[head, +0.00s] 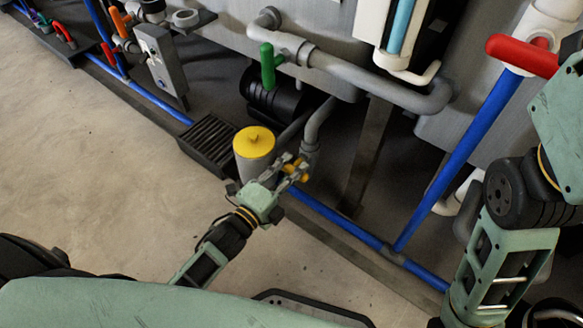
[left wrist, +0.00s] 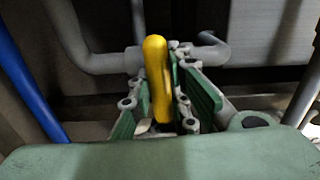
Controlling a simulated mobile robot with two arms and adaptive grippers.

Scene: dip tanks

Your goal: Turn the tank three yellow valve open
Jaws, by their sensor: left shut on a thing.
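The yellow valve handle (left wrist: 157,75) stands upright in the left wrist view, between the two fingers of my left gripper (left wrist: 160,100). In the head view my left gripper (head: 284,178) is at the yellow valve (head: 298,171), low on the grey pipe beside the yellow-capped canister. The gripper is shut on the handle, which is partly hidden by the fingers in the head view. The valve body is mostly hidden. My right arm shows at the right edge of the head view, but its gripper is out of the picture.
A canister with a yellow cap (head: 254,142) stands just left of my left gripper. A green valve handle (head: 268,66) and a red one (head: 522,55) sit higher up. Blue pipe (head: 340,232) runs along the floor edge. Open concrete floor (head: 90,180) lies to the left.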

